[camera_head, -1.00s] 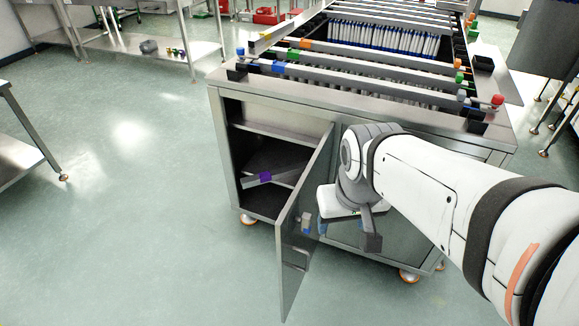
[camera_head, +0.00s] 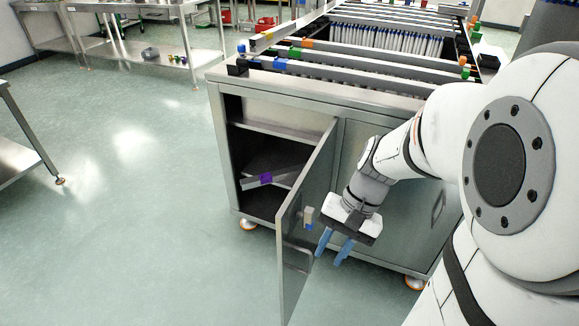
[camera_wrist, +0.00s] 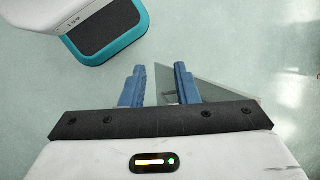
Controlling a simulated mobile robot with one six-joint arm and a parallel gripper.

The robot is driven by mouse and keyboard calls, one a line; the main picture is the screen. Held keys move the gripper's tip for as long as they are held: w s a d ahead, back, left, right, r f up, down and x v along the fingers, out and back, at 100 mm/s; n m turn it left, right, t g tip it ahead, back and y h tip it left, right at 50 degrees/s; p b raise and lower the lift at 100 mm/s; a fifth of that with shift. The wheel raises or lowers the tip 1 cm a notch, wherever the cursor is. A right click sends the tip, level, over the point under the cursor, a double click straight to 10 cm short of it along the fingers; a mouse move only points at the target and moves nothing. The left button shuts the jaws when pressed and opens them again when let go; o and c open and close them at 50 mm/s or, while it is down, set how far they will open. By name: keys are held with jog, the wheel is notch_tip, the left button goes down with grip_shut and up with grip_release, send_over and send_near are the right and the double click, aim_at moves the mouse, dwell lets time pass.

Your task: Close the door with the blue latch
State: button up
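The cabinet door (camera_head: 316,180) stands open, swung out from its hinge side at the cabinet's middle post. A small latch block with a blue part (camera_head: 309,226) sits on its outer face, above a bar handle (camera_head: 297,258). My gripper (camera_head: 331,252) points down just right of that face, its two blue fingers apart and empty. Contact with the door cannot be told. In the wrist view the open fingers (camera_wrist: 159,88) show over the floor, with part of the door as a grey wedge (camera_wrist: 218,86) behind the right finger.
The steel cabinet (camera_head: 226,150) has an open left compartment with a shelf and a bar with a purple block (camera_head: 266,179). Rails with colored caps run across its top. Floor to the left is clear. A steel table (camera_head: 25,155) stands at the far left.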

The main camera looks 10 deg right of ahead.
jog(key=w+f+m+y+b, duration=0.3)
jog(key=f+m+y+b, duration=0.1)
jog(key=f, duration=0.4)
jog(key=w+f+m+y+b, duration=0.3)
jog(key=f+m+y+b, duration=0.1)
jog(key=f, duration=0.4)
jog(key=m+t+y+b, duration=0.5)
jog(key=m+t+b, duration=0.2)
jog(key=m+t, duration=0.15)
send_near(309, 271)
notch_tip(309, 271, up, 5)
jog(key=w+a, duration=0.2)
jog(key=shift+g, duration=0.25)
jog(key=b+x, duration=0.1)
jog(key=x, duration=0.6)
jog(key=shift+a+f, duration=0.2)
jog(key=shift+a, duration=0.05)
jog(key=shift+s, duration=0.1)
grip_shut()
